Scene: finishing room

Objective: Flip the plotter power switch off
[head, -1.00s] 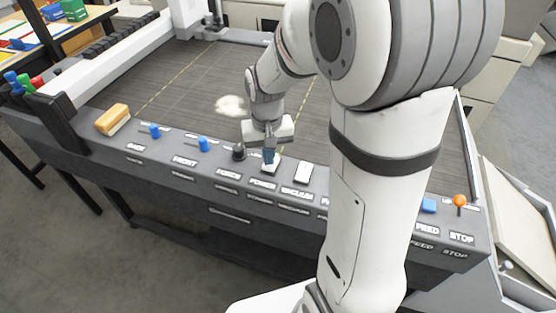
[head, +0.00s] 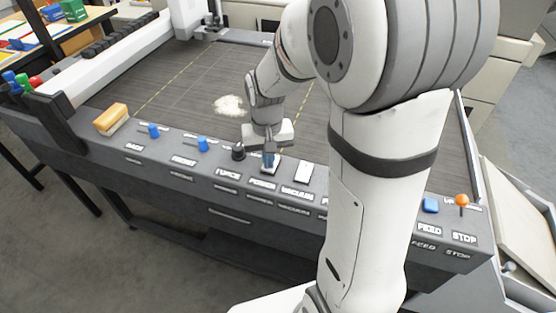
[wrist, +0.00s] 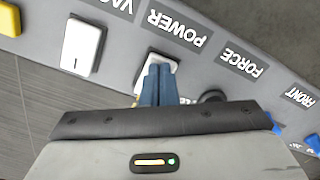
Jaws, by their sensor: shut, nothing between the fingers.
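The white POWER rocker switch (wrist: 158,62) sits on the plotter's grey front panel, above its POWER label (head: 262,184) in the head view. My gripper (head: 269,165) points down at this switch, with its blue fingers together and empty. In the wrist view the closed fingertips (wrist: 160,70) overlap the switch and hide much of it. I cannot tell whether the tips touch it or which way it is tipped.
The white VACUUM switch (head: 304,172) is just right of my gripper, and the black FORCE knob (head: 238,152) just left. Blue levers (head: 203,145) stand further left. An orange-topped STOP lever (head: 462,201) is at the right. White debris (head: 229,105) lies on the plotter bed.

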